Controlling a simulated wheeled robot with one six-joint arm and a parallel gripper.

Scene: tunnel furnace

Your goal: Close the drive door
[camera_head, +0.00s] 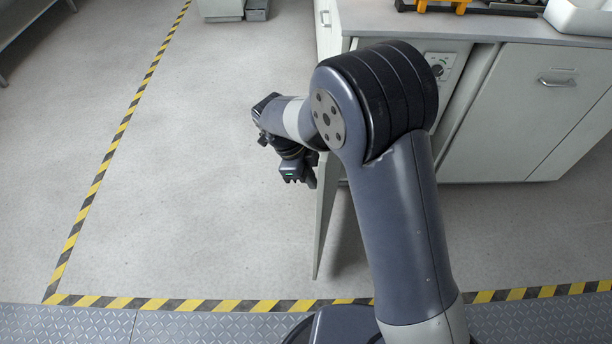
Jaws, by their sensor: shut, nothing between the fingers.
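The drive door (325,217) is a light grey panel that stands open, swung out from the cabinet (333,30) toward me. It shows nearly edge-on, and my arm hides part of it. My gripper (298,182) is dark grey with a small green light. It is at the left side of the door, close to its upper edge, and is shut and empty. I cannot tell whether it touches the door. A control panel with a round knob (440,66) shows in the cabinet front just right of my arm's elbow.
A closed cabinet door with a metal handle (557,82) is at the right. Orange parts (440,5) and a white tray (582,15) stand on the countertop. Yellow-black floor tape (120,130) runs along the left and front. The floor left of the door is clear.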

